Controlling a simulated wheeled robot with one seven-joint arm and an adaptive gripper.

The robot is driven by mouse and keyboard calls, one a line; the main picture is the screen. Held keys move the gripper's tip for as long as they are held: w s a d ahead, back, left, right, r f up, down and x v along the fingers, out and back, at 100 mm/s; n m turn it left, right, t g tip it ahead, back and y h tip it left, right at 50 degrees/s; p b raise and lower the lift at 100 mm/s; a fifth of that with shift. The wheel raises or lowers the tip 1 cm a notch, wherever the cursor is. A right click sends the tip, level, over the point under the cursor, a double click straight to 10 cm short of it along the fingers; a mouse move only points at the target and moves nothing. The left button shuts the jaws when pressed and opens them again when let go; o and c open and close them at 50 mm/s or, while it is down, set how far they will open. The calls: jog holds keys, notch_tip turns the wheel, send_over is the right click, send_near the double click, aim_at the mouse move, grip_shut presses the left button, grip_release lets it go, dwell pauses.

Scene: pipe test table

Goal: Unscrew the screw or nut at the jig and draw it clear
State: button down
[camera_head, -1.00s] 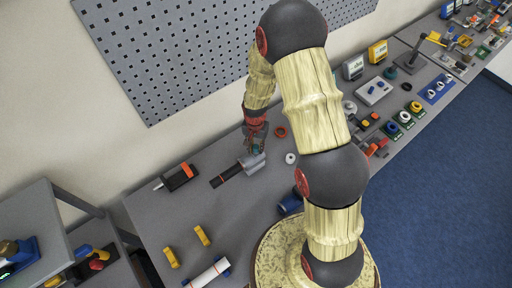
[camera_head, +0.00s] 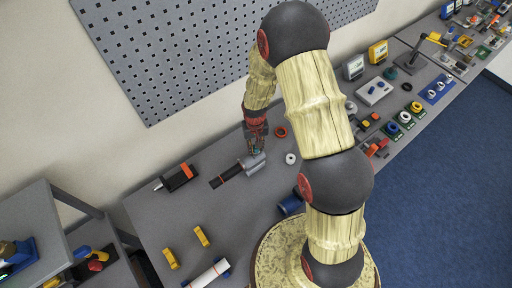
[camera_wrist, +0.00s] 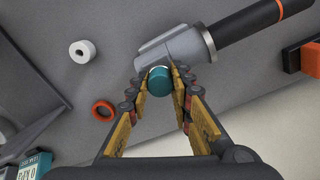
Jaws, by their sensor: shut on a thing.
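The jig is a grey metal body (camera_wrist: 172,52) lying on the table with a black handle (camera_wrist: 248,28) running out of it. In the head view it shows as a grey block (camera_head: 256,160) with the dark handle (camera_head: 226,175) to its left. A teal round screw or nut head (camera_wrist: 159,90) sits at the near end of the grey body, with a pale rim at its top. My gripper (camera_wrist: 160,82) is shut on this teal head, one finger on each side. In the head view my gripper (camera_head: 255,148) is over the jig. Any thread is hidden.
A white ring (camera_wrist: 82,51) and an orange ring (camera_wrist: 104,111) lie left of the jig in the wrist view. A black and orange tool (camera_head: 178,177) and yellow blocks (camera_head: 201,236) lie on the table. The pegboard wall (camera_head: 200,45) stands behind.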

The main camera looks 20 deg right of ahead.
jog(key=n, duration=0.4)
jog(key=shift+s+f+n, duration=0.1)
jog(key=shift+n, duration=0.2)
